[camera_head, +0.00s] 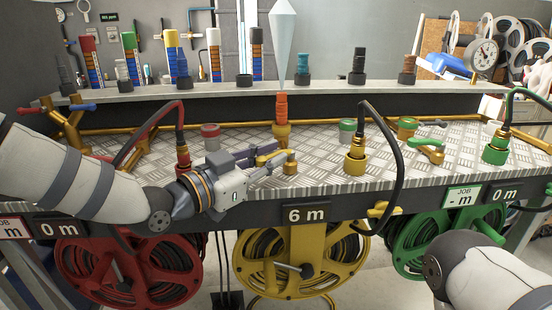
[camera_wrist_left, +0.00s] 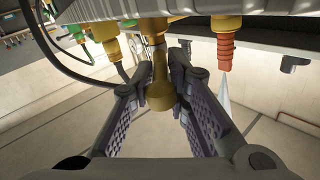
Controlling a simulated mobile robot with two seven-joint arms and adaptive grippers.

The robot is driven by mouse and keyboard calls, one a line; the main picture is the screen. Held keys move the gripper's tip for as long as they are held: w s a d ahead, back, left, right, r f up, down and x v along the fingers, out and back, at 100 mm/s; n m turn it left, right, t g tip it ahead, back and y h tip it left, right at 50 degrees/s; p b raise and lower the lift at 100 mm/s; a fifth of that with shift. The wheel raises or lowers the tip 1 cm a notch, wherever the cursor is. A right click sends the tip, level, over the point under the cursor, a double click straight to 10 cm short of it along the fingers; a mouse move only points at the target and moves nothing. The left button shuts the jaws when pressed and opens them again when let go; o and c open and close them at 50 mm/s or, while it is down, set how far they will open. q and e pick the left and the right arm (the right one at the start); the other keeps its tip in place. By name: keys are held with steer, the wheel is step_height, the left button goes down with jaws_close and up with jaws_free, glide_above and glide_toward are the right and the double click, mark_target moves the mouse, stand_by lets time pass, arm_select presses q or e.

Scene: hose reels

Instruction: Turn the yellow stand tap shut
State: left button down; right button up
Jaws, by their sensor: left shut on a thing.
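The yellow stand tap (camera_head: 290,168) is on the ribbed metal bench top, just above the 6 m sign. My left gripper (camera_head: 270,157) reaches it from the left and is shut on its yellow lever. In the left wrist view the lever (camera_wrist_left: 160,92) stands between the two purple-padded fingers of the gripper (camera_wrist_left: 165,100), and the picture is upside down. Behind the tap an orange nozzle (camera_head: 282,105) sits upright in a yellow socket, with a pale cone (camera_head: 282,45) above it. My right gripper is outside the view; only part of that arm shows.
A black hose loops from a yellow coupling (camera_head: 355,160) right of the tap. A red coupling (camera_head: 183,155) with its hose stands to the left, near my left arm. Red, yellow (camera_head: 262,265) and green reels hang below the bench. Several nozzles line the rear shelf (camera_head: 200,91).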

arm_select(q)
steer(key=shift+a+f, duration=0.1)
steer(key=shift+f, duration=0.1)
stand_by(0.3)
steer(key=c, duration=1.6)
jaws_free()
steer(key=shift+r, duration=0.1)
steer(key=shift+c, duration=0.2)
